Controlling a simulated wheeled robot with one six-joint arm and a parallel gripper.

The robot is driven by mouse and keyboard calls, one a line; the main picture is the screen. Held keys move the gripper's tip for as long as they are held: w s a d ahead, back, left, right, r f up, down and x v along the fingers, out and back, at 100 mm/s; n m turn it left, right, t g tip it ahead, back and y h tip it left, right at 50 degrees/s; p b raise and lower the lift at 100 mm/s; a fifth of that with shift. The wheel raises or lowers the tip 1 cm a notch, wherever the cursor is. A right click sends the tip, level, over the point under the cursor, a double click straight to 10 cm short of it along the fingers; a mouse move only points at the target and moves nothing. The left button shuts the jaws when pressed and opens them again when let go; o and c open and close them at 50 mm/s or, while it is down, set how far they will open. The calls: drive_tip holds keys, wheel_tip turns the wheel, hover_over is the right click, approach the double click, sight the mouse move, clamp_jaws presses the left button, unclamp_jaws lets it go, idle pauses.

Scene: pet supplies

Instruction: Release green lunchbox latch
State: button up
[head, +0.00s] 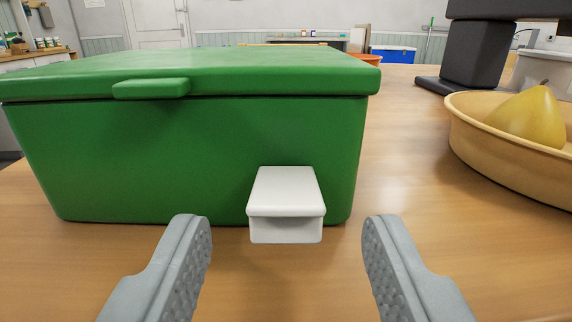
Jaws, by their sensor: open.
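The green lunchbox (200,160) stands on the wooden table at the left and centre, with its lid (280,72) down. A small green tab (151,88) sticks out from the lid's front edge. A white latch (286,205) juts from the lower right of the lunchbox's front face toward me. My gripper (287,235) is open and empty. Its grey fingers are on either side of the latch in the picture, nearer to me, with a gap on both sides. They do not appear to touch the latch.
A tan bowl (470,150) with a yellow pear (528,117) stands on the table (400,200) at the right. A dark stand (472,58) is behind it. A blue and white box (393,54) is in the background. The table between lunchbox and bowl is clear.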

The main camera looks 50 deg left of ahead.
sight(286, 182)
drive_tip(key=shift+x, duration=1.15)
drive_tip(key=shift+c, duration=0.4)
drive_tip(key=c, duration=0.9)
drive_tip(key=shift+a+f+t+y, duration=0.1)
drive_tip(key=shift+f+t+y, duration=0.7)
drive_tip(key=shift+y, duration=0.2)
drive_tip(key=shift+f+t+y, duration=0.35)
drive_tip(key=shift+t+y, duration=0.25)
drive_tip(key=shift+y, duration=0.2)
drive_tip(key=o, duration=1)
